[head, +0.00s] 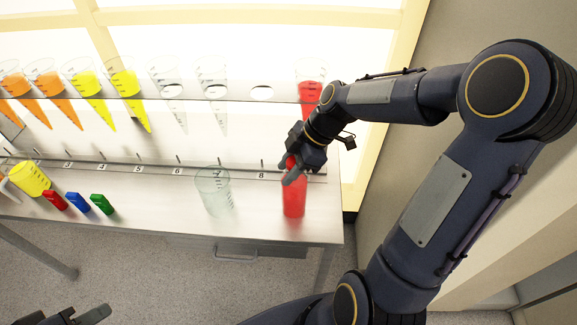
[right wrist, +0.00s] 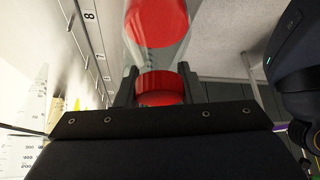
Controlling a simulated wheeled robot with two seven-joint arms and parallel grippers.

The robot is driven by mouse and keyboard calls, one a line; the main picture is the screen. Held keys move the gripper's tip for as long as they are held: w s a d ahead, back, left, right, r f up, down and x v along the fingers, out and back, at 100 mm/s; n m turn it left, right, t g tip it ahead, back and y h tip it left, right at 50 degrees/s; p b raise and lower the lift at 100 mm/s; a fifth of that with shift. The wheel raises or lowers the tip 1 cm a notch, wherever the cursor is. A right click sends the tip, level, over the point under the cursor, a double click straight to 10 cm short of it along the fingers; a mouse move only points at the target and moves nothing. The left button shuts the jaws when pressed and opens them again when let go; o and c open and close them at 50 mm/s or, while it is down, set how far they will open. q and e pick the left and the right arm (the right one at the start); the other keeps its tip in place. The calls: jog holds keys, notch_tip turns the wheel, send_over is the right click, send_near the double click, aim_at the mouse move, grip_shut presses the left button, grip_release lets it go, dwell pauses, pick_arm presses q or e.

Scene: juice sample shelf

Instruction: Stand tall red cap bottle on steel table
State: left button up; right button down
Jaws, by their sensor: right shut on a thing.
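The tall red bottle (head: 293,200) is upright at the right end of the steel table (head: 150,200). My right gripper (head: 291,172) is shut on its top from above. In the right wrist view, the red cap (right wrist: 160,90) sits between the two fingers, with the clear body and red contents (right wrist: 155,22) beyond it. The bottle's base appears at the table top, but I cannot tell whether it touches. My left gripper (head: 80,316) shows only partly at the bottom left, away from the table, and its jaws are unclear.
A clear beaker (head: 213,190) stands left of the bottle. A rack (head: 150,101) behind holds several cones. Bare tabletop lies between the blocks and beaker.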

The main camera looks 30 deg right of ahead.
jog(key=shift+f, duration=0.1)
jog(key=c, duration=0.9)
grip_release()
jog(key=shift+c, duration=0.2)
jog(key=shift+r, duration=0.3)
jog(key=v, duration=1.1)
jog(key=s+a+f+m+t+h, duration=0.1)
jog(key=s+a+m+t, duration=0.1)
jog(key=s+a+m, duration=0.2)
jog(key=s+a+f+m+t+h, duration=0.1)
jog(key=s+a+m, duration=0.3)
jog(key=s+m, duration=0.7)
jog(key=shift+s+f+m+t, duration=0.3)
jog(key=shift+f+m+t, duration=0.25)
jog(key=shift+m, duration=0.25)
